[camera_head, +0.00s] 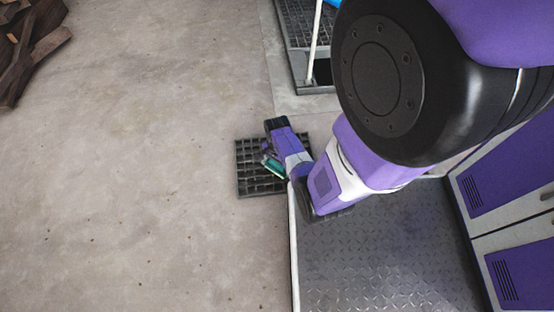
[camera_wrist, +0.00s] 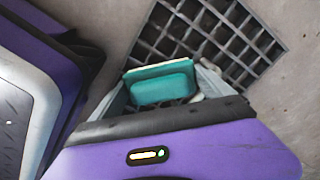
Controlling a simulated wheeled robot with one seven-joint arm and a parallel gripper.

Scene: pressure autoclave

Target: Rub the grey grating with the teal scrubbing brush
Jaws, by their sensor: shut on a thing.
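The grey grating (camera_head: 251,181) lies flat on the concrete floor in the middle of the head view. It fills the upper part of the wrist view (camera_wrist: 222,32). The teal scrubbing brush (camera_wrist: 162,84) sits between the fingers of my gripper (camera_wrist: 170,92), which is shut on it. In the head view the brush (camera_head: 273,167) shows as a small teal patch over the grating, beside my gripper (camera_head: 268,160). A pale edge runs along the brush's far side. Whether the brush touches the grating cannot be told. My gripper and arm cover the grating's right part.
A dark tread-plate platform (camera_head: 385,255) with a pale edge lies right of the grating. Purple-doored lockers (camera_head: 505,185) stand at the far right. A larger grated platform with a white post (camera_head: 314,45) is behind. Wood pieces (camera_head: 28,40) lie far left. Floor on the left is clear.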

